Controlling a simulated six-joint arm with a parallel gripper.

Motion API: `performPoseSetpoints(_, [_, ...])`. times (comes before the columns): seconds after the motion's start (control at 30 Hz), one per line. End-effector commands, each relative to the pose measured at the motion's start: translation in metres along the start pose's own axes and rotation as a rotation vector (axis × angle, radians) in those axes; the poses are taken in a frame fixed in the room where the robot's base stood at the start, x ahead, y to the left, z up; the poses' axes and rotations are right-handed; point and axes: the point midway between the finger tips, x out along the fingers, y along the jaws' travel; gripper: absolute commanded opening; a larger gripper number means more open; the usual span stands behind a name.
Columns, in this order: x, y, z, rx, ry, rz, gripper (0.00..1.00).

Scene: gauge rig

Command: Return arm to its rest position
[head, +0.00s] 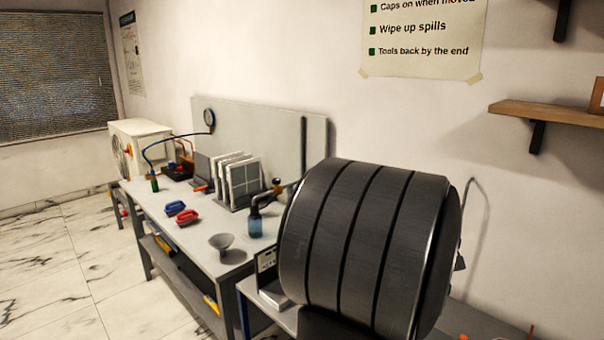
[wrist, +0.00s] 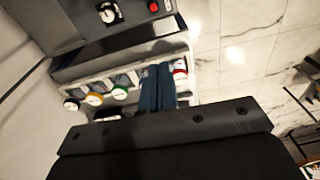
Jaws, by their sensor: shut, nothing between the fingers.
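My gripper (wrist: 165,125) fills the lower part of the wrist view as a broad dark body with a row of bolt holes along its edge. It is shut, and nothing shows in it. In the head view I cannot pick out my gripper.
A large dark ribbed cylinder (head: 362,240) blocks the right middle. A wooden shelf (head: 550,112) juts out right.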

Motion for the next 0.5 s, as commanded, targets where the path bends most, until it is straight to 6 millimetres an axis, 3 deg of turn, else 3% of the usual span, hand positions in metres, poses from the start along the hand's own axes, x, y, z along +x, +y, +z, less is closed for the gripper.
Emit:
performPoseSetpoints(0.07, [-0.011, 0.001, 0.003, -0.023, -0.052, 0.021, 0.0])
performPoseSetpoints(0.5, [0.079, 0.004, 0.012, -0.026, -0.071, 0.025, 0.0])
